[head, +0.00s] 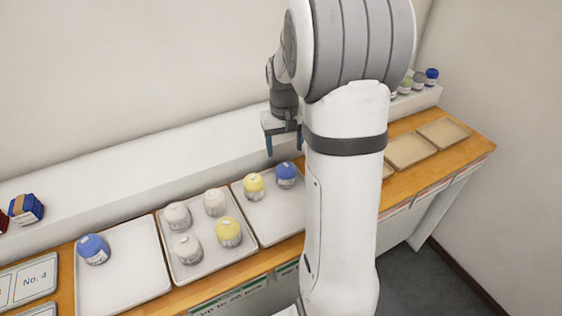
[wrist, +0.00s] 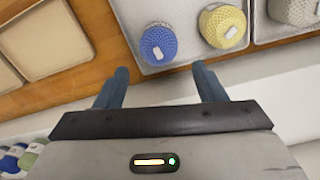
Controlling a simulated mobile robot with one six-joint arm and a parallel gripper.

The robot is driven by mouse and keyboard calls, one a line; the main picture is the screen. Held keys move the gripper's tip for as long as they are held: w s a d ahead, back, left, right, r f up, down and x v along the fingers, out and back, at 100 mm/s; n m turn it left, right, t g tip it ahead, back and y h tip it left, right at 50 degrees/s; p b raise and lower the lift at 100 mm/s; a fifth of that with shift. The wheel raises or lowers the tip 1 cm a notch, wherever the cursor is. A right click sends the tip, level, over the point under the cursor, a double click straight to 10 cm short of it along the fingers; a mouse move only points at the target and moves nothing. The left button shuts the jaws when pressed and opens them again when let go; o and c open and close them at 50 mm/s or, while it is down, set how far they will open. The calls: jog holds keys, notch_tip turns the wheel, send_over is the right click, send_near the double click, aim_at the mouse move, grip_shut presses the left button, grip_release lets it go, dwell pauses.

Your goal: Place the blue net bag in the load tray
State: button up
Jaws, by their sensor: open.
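A blue net bag (head: 286,172) sits beside a yellow one at the back of a white tray (head: 270,218). It also shows in the wrist view (wrist: 158,45), just beyond my fingertips. Another blue net bag (head: 93,249) sits alone in the left white tray (head: 125,285). My gripper (head: 284,142) is open and empty, above and behind the right white tray. In the wrist view my gripper (wrist: 160,70) has its fingers spread, with the blue bag ahead of the gap, apart from them. I cannot tell which tray is the load tray; my arm hides part of the counter.
A middle tray (head: 185,268) holds several white and yellow bags. Empty beige trays (head: 443,132) lie at the right. A raised white ledge (head: 130,165) runs behind the counter, with small bags (head: 431,76) at its right end and dark blue items (head: 27,209) at its left.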

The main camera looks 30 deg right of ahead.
jog(key=s+a+r+n+t, duration=0.1)
jog(key=s+a+r, duration=0.2)
jog(key=s+a, duration=0.4)
jog(key=s+a+r+n+t, duration=0.1)
jog(key=s+a+r+t, duration=0.1)
jog(key=s+a, duration=0.5)
jog(key=s+r, duration=0.1)
jog(key=s, duration=0.4)
jog(key=shift+s+r, duration=0.25)
jog(key=shift+r, duration=0.1)
